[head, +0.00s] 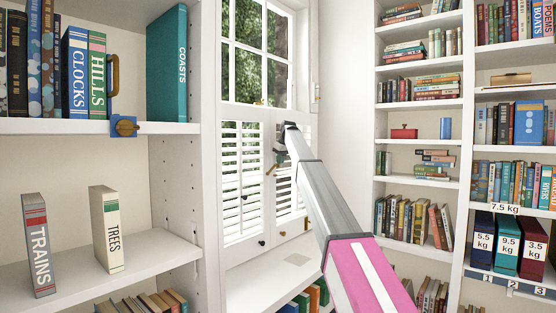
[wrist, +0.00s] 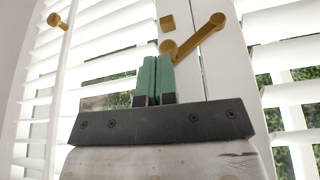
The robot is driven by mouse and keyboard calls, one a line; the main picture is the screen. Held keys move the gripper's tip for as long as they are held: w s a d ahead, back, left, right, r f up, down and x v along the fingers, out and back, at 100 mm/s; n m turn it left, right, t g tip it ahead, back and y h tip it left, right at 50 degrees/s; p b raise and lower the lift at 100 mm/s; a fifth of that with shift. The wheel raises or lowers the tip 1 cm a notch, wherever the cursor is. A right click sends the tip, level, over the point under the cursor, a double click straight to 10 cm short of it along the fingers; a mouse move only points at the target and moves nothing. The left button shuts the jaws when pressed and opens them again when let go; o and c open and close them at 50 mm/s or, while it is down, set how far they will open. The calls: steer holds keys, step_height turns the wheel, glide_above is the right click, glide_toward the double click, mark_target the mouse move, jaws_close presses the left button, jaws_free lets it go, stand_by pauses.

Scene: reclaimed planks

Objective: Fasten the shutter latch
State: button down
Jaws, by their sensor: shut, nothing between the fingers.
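The shutter latch is a brass lever (wrist: 195,38) on the white shutter frame in the wrist view. Its round pivot end is just beyond my fingertips, and its arm slants up to the right. A small square brass block (wrist: 168,23) sits above the pivot, apart from the lever's arm. My gripper (wrist: 155,60) has green fingers, pressed together and empty, just below the pivot; I cannot tell whether they touch it. In the head view my gripper (head: 279,150) is in front of the white louvred shutters (head: 240,180), and the brass latch (head: 271,169) shows small below it.
A brass knob (wrist: 57,21) stands out at upper left in the wrist view. A white bookcase (head: 175,145) stands left of the window, with a brass catch on a blue plate (head: 123,126) at its shelf edge. More bookshelves (head: 465,120) stand right. A sill (head: 255,275) lies below the shutters.

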steer(key=shift+w+d+f, duration=0.4)
steer(key=shift+w+f, duration=0.05)
steer(key=shift+f, duration=0.25)
steer(key=shift+s, duration=0.1)
steer(key=shift+s+a+f, duration=0.35)
steer(key=shift+s+a, duration=0.1)
steer(key=shift+r, duration=0.1)
steer(key=w+d+r, duration=0.5)
steer(key=d+r, duration=0.1)
steer(key=d, duration=0.3)
steer(key=shift+w+r, duration=0.25)
steer(key=shift+w, duration=0.1)
